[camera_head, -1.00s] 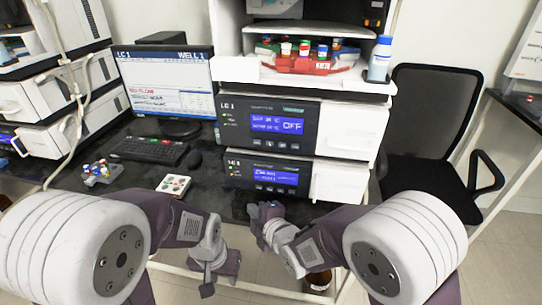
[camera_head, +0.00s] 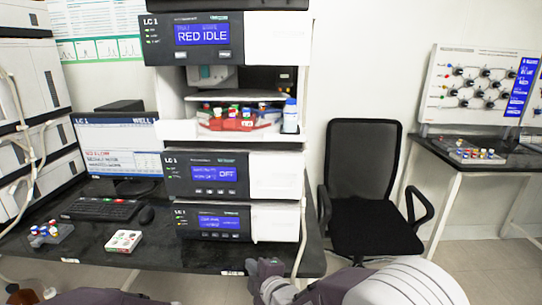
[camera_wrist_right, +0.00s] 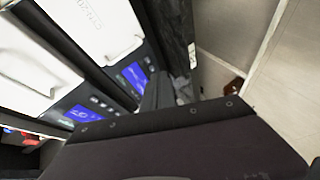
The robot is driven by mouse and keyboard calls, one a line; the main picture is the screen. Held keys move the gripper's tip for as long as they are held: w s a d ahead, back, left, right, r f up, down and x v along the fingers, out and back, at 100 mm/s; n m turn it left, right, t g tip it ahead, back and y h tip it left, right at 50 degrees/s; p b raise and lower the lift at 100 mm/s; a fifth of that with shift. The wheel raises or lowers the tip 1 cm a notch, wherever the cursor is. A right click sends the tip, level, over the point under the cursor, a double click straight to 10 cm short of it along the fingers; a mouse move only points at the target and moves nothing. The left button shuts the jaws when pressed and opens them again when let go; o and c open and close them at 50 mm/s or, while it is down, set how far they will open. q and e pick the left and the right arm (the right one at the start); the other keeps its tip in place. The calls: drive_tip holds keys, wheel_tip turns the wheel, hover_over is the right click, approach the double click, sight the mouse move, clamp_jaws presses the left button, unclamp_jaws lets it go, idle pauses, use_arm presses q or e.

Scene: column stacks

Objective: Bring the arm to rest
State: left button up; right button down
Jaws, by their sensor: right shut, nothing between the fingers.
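My right gripper (camera_head: 264,268) is at the bottom middle of the head view, in front of the table's front edge, below the instrument stack. It is shut with nothing between its fingers. In the right wrist view a dark part of my own gripper fills the lower half. My right arm comes in from the lower right. Only a purple part of my left arm shows at the bottom left of the head view; its gripper is out of the picture.
The dark table (camera_head: 95,249) carries an instrument stack (camera_head: 276,176), a monitor (camera_head: 118,150), a keyboard (camera_head: 100,209), a white tray (camera_head: 124,241) and a small vial rack (camera_head: 50,233). A black chair (camera_head: 365,170) stands right of it. A second table (camera_head: 490,165) is further right.

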drive_tip(key=s+d+f+m+g+h, duration=0.25)
drive_tip(key=d+m, duration=0.25)
drive_tip(key=d, duration=0.5)
drive_tip(key=s+d+f+m+g+h, duration=0.1)
drive_tip(key=s+d+m+h, duration=0.2)
drive_tip(key=d, duration=0.7)
drive_tip(key=s+d+f+m+g, duration=0.2)
drive_tip(key=s+f+m+g, duration=0.2)
drive_tip(key=s+m, duration=0.3)
drive_tip(key=s+d+f+m+g, duration=0.1)
drive_tip(key=s+f+m+g, duration=0.25)
drive_tip(key=s, duration=0.45)
wheel_tip(320, 180, up, 18)
drive_tip(key=s+m+p, duration=0.1)
drive_tip(key=p, duration=1.7)
drive_tip(key=shift+d+m+h, duration=0.1)
drive_tip(key=shift+m+h, duration=0.15)
drive_tip(key=shift+w, duration=0.15)
